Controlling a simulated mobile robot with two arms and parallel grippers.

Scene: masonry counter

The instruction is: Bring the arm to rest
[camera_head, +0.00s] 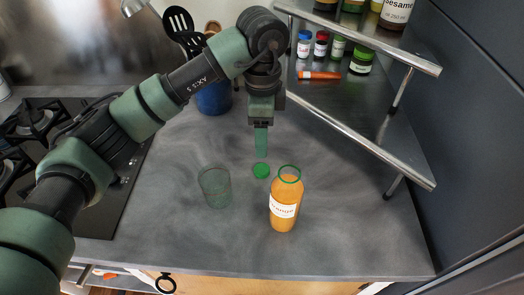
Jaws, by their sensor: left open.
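My left arm reaches in from the left, and its gripper (261,142) points down above the counter (330,150). By its look it is open and holds nothing I can see; its fingers appear nearly edge-on. A green cap (261,171) lies on the counter just below the fingertips, apart from them as far as I can tell. An orange bottle (284,205) with a white label stands upright without a cap, right and in front of the gripper. A clear greenish glass (215,187) stands to the left of the bottle. My right gripper is out of view.
A metal corner shelf (410,165) with spice jars (321,45) stands at the right. A blue utensil pot (214,97) is behind my arm. A gas stove (40,120) lies at the left. The counter's front right is clear.

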